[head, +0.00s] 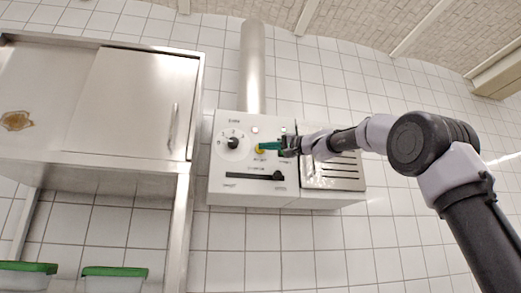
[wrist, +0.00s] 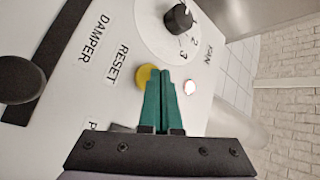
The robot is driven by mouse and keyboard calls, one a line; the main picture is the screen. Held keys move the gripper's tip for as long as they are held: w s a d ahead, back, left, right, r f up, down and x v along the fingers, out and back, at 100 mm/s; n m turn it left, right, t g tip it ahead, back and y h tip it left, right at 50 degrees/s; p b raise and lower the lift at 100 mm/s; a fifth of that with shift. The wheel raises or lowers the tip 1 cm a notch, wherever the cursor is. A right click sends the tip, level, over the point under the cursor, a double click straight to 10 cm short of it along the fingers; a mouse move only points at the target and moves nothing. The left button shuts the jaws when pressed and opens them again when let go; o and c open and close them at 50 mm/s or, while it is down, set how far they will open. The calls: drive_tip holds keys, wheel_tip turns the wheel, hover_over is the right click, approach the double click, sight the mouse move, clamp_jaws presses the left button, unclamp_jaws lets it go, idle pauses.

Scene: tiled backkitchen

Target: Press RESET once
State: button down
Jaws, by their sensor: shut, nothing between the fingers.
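The yellow button (wrist: 143,74) is beside the RESET label (wrist: 118,66) on a white control panel (head: 215,190). My gripper (wrist: 164,74) is shut and empty, its green fingers together. In the wrist view its tips overlap the button's right edge and hide part of it. In the head view my gripper (head: 262,147) reaches in from the right, with its tips at the button (head: 259,151). I cannot tell whether the tips touch the button or whether it is pushed in.
The panel also carries the FAN knob (wrist: 177,18), a small round lamp (wrist: 189,87) and the DAMPER slider knob (wrist: 20,80). A louvred vent (head: 335,178) is right of the controls. A steel cabinet (head: 130,100) stands at left, with green-lidded bins (head: 115,272) below.

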drive_tip(key=shift+w, duration=0.25)
idle(0.5)
drive_tip(key=shift+s+d, duration=0.15)
drive_tip(key=shift+s, duration=0.7)
drive_tip(key=s, duration=0.1)
drive_tip(key=s+d, duration=0.1)
drive_tip(key=s, duration=0.2)
drive_tip(key=shift+s+d, duration=0.25)
drive_tip(key=shift+s, duration=0.15)
idle(0.5)
